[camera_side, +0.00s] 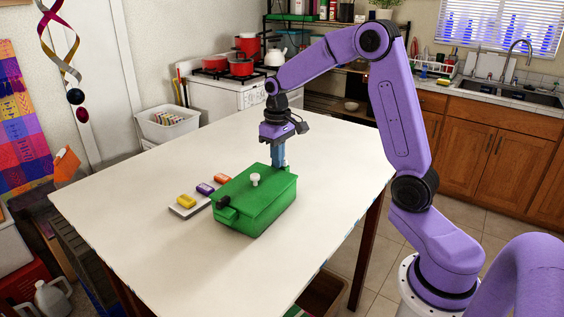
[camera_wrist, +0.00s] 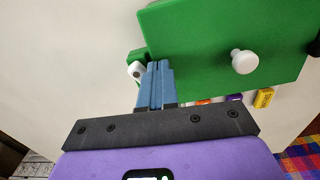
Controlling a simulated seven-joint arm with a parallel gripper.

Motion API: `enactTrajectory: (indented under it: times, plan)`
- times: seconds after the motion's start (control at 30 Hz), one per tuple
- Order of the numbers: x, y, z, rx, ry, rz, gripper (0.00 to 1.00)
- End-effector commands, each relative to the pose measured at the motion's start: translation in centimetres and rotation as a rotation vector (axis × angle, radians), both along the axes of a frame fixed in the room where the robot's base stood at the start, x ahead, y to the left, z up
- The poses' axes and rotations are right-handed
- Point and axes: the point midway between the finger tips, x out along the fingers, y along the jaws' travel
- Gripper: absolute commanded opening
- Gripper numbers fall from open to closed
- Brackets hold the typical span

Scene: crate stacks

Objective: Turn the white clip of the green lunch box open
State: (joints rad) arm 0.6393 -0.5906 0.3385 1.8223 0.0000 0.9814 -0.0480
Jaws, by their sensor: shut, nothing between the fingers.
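The green lunch box (camera_side: 252,211) stands closed on the table, with a white knob (camera_side: 255,180) on its lid. In the wrist view the green lid (camera_wrist: 200,45) and its white knob (camera_wrist: 243,62) fill the upper right. The white clip (camera_wrist: 135,70) shows at the box's edge in the wrist view, just left of my fingertips; the side view hides it. My gripper (camera_side: 279,164) points down at the far end of the box. Its blue fingers (camera_wrist: 158,66) are shut together and empty, close beside the clip; I cannot tell whether they touch it.
A black clip (camera_side: 222,202) is on the near end of the box. The rest of the white table (camera_side: 130,200) is clear.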

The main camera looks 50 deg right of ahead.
Motion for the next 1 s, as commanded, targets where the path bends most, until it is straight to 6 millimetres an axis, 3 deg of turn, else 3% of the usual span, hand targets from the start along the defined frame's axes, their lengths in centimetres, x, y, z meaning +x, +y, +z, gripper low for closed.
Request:
enactTrajectory:
  times: [1.0]
  plan:
    - [0.86,-0.23,0.02,0.000,-0.001,0.001,0.00]
